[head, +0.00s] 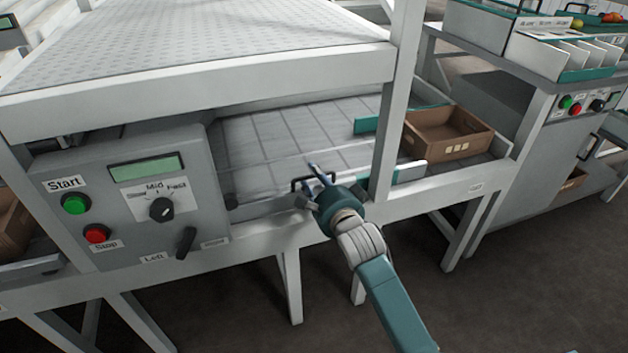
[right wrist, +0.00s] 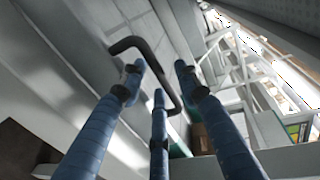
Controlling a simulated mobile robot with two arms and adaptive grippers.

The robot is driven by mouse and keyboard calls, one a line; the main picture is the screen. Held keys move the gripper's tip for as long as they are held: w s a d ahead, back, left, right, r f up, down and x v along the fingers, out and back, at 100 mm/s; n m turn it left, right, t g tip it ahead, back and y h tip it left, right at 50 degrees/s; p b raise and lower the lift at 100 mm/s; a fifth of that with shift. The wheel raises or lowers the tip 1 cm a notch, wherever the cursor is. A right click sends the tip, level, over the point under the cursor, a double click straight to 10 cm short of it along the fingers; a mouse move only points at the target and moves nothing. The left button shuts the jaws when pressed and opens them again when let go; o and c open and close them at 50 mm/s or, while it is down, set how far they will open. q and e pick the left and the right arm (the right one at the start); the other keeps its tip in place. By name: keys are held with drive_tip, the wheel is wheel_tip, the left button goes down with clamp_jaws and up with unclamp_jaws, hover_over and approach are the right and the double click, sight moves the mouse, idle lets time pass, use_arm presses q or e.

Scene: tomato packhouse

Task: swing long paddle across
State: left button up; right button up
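My right gripper (head: 314,182) is at the front rail of the grading machine, close to a black bar handle (head: 299,183). In the right wrist view its blue fingers (right wrist: 159,70) are spread apart, with the black handle (right wrist: 152,55) passing close to their tips. I cannot tell if they touch it. A teal-edged plate (head: 367,125) stands on the belt behind, and a pale bar with a teal end (head: 411,172) lies to the right of the gripper. I cannot tell which part is the long paddle; the post and gripper hide some of this area. My left gripper is not in view.
A control box (head: 130,222) with Start and Stop buttons and a dial stands left. A white post (head: 392,110) rises just right of the gripper. A brown crate (head: 446,135) sits at the belt's right end. The grey tiled belt (head: 270,140) looks empty.

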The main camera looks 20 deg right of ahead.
drive_tip(key=shift+w+f, duration=0.1)
drive_tip(key=shift+w, duration=0.35)
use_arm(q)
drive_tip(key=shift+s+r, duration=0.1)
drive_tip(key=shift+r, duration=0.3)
use_arm(e)
drive_tip(key=shift+c, duration=0.2)
clamp_jaws()
